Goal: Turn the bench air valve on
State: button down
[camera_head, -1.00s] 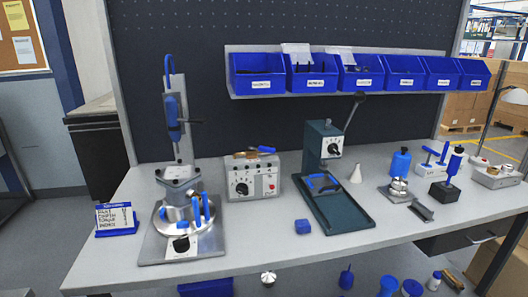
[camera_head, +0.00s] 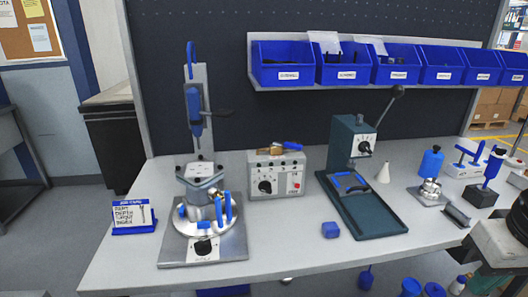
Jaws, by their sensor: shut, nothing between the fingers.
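A small brass valve (camera_head: 270,151) with a blue lever handle (camera_head: 293,146) lies on top of the grey control box (camera_head: 276,182) at the back middle of the bench. The lever sticks out to the right of the brass body. The valve is too small to read its exact lever angle. The box front has a black dial and a red button. Only a white and black part of my arm (camera_head: 503,246) shows at the right edge. My gripper's fingers are outside the picture, and nothing touches the valve.
A fixture with a round base (camera_head: 203,215) and upright column stands left of the box. A dark green press (camera_head: 360,200) with a raised lever stands right of it. Blue bins (camera_head: 285,65) hang above. The front middle bench is mostly clear.

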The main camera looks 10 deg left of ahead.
jog(key=w+a+f+n+t+y, duration=0.1)
jog(key=w+a+n+t, duration=0.15)
jog(key=w, duration=0.45)
jog(key=w+a+f+n+t, duration=0.1)
jog(key=w+a+n+t, duration=0.2)
jog(key=w, duration=0.4)
jog(key=n+t+y, duration=0.7)
jog(key=n+t, duration=0.2)
jog(key=n, duration=0.8)
send_near(288, 147)
jog(key=a, duration=0.3)
jog(key=shift+m+h, duration=0.25)
jog(key=shift+h, duration=0.05)
jog(key=w, duration=0.4)
jog(key=shift+d+r, duration=0.15)
jog(key=shift+w+d, duration=0.15)
jog(key=shift+w, duration=0.4)
jog(key=shift+g+y, duration=0.25)
jog(key=shift+y, duration=0.15)
